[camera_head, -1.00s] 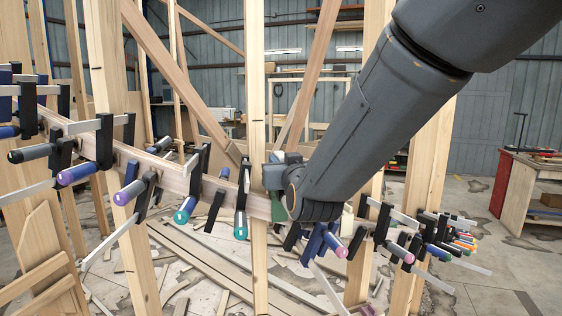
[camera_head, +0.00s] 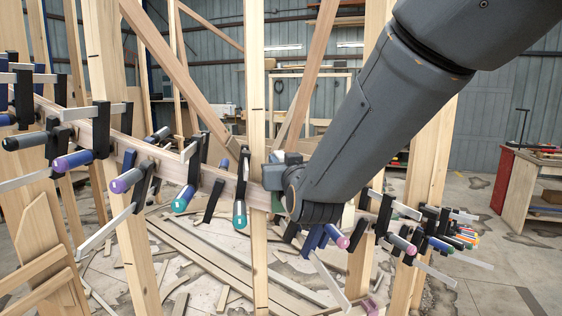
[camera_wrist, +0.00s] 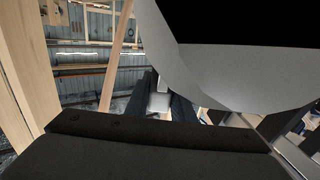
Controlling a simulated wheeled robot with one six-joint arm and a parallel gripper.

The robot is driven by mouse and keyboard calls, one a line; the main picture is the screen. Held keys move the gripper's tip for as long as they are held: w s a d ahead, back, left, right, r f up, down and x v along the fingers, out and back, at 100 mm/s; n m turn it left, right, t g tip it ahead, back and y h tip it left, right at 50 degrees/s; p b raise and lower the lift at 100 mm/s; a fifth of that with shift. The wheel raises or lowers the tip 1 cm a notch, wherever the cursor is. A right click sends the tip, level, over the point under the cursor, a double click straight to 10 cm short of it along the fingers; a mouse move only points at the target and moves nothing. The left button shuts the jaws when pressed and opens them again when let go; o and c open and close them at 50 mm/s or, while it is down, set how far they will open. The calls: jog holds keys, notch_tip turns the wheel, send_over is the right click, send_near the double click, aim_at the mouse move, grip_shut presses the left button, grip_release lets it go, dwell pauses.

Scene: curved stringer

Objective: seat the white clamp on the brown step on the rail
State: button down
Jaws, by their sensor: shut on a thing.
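The white clamp (camera_wrist: 159,102) shows only as a small pale block in the wrist view. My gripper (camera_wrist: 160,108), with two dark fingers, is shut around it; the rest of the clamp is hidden. In the head view my arm covers the gripper and whatever it holds. The wooden rail (camera_head: 222,183) runs from the left, past the upright posts, behind my wrist. It carries several clamps with blue, purple and teal handles. I cannot make out the brown step in either view; my arm hides the stretch of rail behind it.
A clamp with a pink-tipped handle (camera_head: 341,241) and a long silver bar sits just below my wrist. Several clamps crowd the rail to the right. An upright post (camera_head: 256,90) stands left of my wrist.

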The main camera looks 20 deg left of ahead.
jog(key=shift+f, duration=0.1)
jog(key=shift+f+b, duration=1.1)
jog(key=shift+f, duration=0.2)
jog(key=shift+f, duration=0.2)
jog(key=shift+f+b, duration=0.35)
jog(key=shift+b, duration=0.15)
jog(key=c, duration=1.6)
grip_release()
jog(key=shift+o, duration=0.8)
jog(key=shift+f, duration=0.1)
